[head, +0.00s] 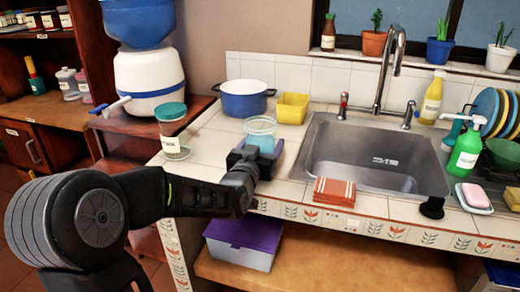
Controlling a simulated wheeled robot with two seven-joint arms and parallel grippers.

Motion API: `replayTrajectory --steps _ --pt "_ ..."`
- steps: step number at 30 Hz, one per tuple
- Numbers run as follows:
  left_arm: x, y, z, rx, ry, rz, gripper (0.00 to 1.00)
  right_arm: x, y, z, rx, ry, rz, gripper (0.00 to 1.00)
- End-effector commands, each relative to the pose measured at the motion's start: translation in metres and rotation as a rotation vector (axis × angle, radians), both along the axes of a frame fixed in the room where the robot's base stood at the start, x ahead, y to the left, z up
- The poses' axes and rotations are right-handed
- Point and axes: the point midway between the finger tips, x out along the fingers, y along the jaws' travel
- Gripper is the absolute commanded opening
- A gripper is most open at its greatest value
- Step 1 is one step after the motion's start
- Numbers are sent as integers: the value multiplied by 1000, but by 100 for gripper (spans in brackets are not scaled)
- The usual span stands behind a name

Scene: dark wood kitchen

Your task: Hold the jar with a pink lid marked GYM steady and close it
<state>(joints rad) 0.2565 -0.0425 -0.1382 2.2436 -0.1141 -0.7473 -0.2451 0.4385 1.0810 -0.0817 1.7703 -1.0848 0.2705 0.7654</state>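No jar with a pink lid and no GYM marking can be made out. A clear jar (261,127) with a pale blue-green rim and bluish lower part stands near the sink's left edge. My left gripper (260,158) is at its lower part, with dark fingers around it; whether they press on it is unclear. The jar's base is hidden by the gripper. Another clear jar (173,135) with a teal lid and a white label stands upright farther left on the counter. The label text is too small to read. My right gripper is not in view.
A blue pot (244,100) and a yellow container (292,108) stand behind the clear jar. The sink (372,155) is to the right, with a striped cloth (334,191) at its front edge. A small black object (432,207) sits on the counter's front edge.

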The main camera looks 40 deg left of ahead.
Motion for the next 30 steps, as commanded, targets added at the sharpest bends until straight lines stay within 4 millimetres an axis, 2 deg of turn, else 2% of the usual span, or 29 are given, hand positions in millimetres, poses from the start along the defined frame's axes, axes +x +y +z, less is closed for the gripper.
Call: replayTrajectory --steps 5,20,30 --pt "0 0 0 0 0 0 0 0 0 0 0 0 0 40" --pt "0 0 6 2 -7 0 0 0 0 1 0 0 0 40" --pt "0 0 23 4 -8 0 0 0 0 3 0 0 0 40"
